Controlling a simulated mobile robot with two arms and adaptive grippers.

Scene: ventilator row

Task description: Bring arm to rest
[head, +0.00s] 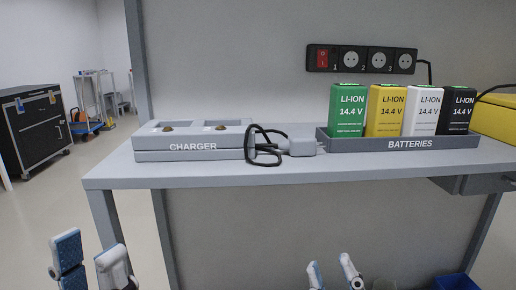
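My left gripper (89,250) shows at the bottom left of the head view, in front of and below the bench's left end. Its two fingers stand apart with nothing between them. My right gripper (330,263) shows at the bottom, below the front edge of the bench. Its two fingertips are apart and nothing shows between them. The arms behind both grippers are mostly out of view. Neither gripper touches the bench (270,171) or anything on it.
On the bench are a grey charger (191,146), a black cable with a grey plug (303,146), and a battery tray (350,143) with several Li-ion batteries. A power strip (362,59) is on the back panel. A yellow case (497,117) stands right; a blue bin (456,283) is below.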

